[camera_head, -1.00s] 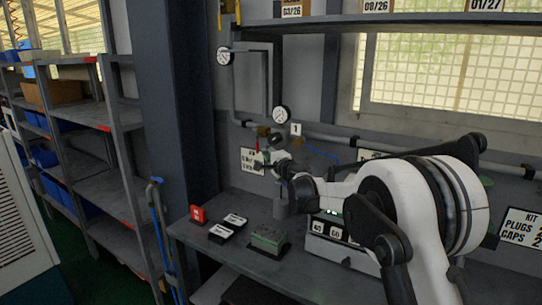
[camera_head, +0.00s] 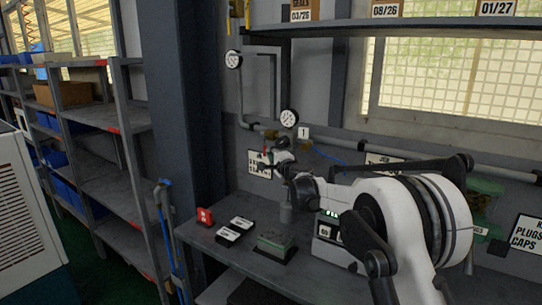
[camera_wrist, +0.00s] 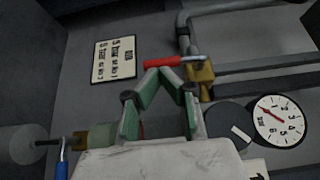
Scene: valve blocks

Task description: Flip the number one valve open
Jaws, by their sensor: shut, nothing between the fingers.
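A red lever (camera_wrist: 176,61) on a brass valve (camera_wrist: 199,72) shows at the upper middle of the wrist view. In the head view a brass fitting (camera_head: 271,134) on the wall pipe is near a white tag with a 1 (camera_head: 303,132). My gripper (camera_wrist: 160,72) has green fingers, shut and empty, with the tips right at the red lever's left part. I cannot tell whether they touch it. In the head view my gripper (camera_head: 270,155) is small and close to the wall, partly covering the valve area. A second brass valve (camera_wrist: 95,138) with a blue lever (camera_wrist: 63,160) is at the lower left.
A round gauge (camera_wrist: 281,120) is right of the fingers; it also shows in the head view (camera_head: 289,118). A white label (camera_wrist: 114,60) is on the wall. Black and red blocks and a green box (camera_head: 276,242) lie on the bench below. A shelf (camera_head: 400,28) runs above.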

